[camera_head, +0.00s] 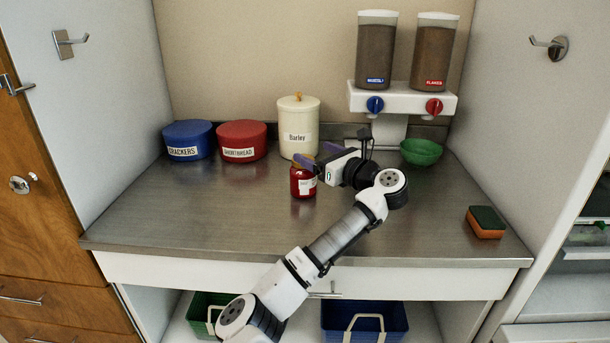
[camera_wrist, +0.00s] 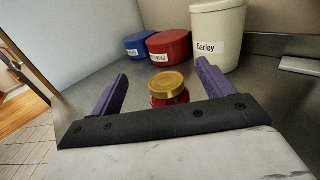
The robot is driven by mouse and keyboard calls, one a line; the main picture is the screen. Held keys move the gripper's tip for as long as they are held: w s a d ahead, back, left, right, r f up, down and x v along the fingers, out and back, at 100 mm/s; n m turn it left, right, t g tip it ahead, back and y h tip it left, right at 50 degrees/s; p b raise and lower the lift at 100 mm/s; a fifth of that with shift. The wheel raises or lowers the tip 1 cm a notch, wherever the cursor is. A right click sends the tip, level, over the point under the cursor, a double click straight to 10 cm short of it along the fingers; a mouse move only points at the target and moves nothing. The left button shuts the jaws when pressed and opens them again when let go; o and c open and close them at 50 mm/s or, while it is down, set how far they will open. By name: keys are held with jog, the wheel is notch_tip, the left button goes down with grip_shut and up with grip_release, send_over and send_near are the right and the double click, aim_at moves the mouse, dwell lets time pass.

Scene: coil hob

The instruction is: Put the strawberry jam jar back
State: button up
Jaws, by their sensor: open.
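The strawberry jam jar (camera_head: 303,184) is a small red jar with a white label, standing upright on the metal counter in front of the barley canister. In the wrist view the jar (camera_wrist: 169,88) shows its gold lid and red body between and beyond the two purple fingers. My gripper (camera_head: 314,160) is at the jar from the right and behind in the head view, with its fingers near the jar's top. In the wrist view my gripper (camera_wrist: 160,84) is open, one finger on each side of the jar. I cannot tell whether either finger touches it.
A cream barley canister (camera_head: 298,128), a red shortbread tin (camera_head: 242,141) and a blue crackers tin (camera_head: 188,140) stand along the back. A green bowl (camera_head: 421,152) sits below two dispensers (camera_head: 403,50). A sponge (camera_head: 485,222) lies at right. The counter's left front is clear.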

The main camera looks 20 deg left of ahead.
jog(key=shift+w+a+f+p, duration=0.35)
jog(key=shift+w+a+f, duration=0.25)
jog(key=shift+a, duration=0.5)
jog(key=shift+w+a+f+p, duration=0.35)
jog(key=shift+w+a+f, duration=0.3)
jog(key=shift+a, duration=0.4)
jog(key=shift+w+a+f+p, duration=0.35)
jog(key=shift+w+a+f, duration=0.25)
jog(key=shift+a, duration=0.5)
jog(key=c, duration=1.4)
jog(key=shift+r, duration=0.15)
jog(key=shift+c, duration=0.9)
